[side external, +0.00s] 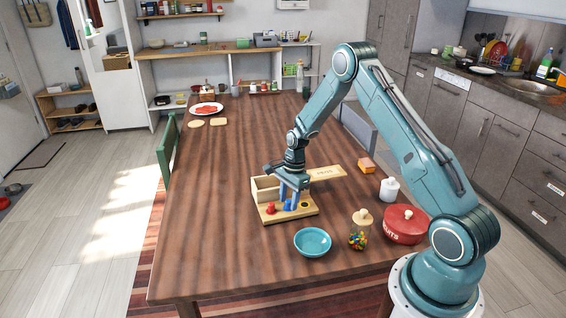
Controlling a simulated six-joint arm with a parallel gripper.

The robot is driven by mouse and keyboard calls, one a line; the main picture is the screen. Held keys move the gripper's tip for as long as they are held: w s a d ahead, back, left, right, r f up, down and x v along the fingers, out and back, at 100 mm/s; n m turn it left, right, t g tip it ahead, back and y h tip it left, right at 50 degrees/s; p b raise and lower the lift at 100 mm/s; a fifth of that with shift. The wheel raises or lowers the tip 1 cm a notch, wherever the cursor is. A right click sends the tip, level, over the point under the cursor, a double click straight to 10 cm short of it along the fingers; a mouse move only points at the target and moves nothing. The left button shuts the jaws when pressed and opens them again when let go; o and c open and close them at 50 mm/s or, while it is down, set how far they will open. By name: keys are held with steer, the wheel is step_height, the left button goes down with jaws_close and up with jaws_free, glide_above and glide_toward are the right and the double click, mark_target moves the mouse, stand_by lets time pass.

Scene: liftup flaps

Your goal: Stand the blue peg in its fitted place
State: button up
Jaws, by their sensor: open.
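The blue peg (289,205) shows as a small bright blue upright shape on the light wooden base (298,213). The base lies in front of a small open wooden box (264,189) on the table. My gripper (290,196) points down over the base, right at the blue shape, with its jaws open. The jaws partly cover the peg, and I cannot tell whether they touch it or whether it sits in a hole. A red knobbed piece (270,208) is at the left of the base. A dark round spot (305,205) is at its right.
A wooden lid-like board (326,173) lies behind right of the box. A turquoise bowl (312,242), a jar of colourful sweets (359,230), a red pot (404,224), a white bottle (389,189) and an orange block (367,165) stand nearby.

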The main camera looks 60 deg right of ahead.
step_height(320, 180, up, 12)
steer(key=d, duration=0.1)
steer(key=shift+s+d+f, duration=0.2)
steer(key=shift+s+d, duration=0.05)
steer(key=shift+d, duration=0.1)
stand_by(0.6)
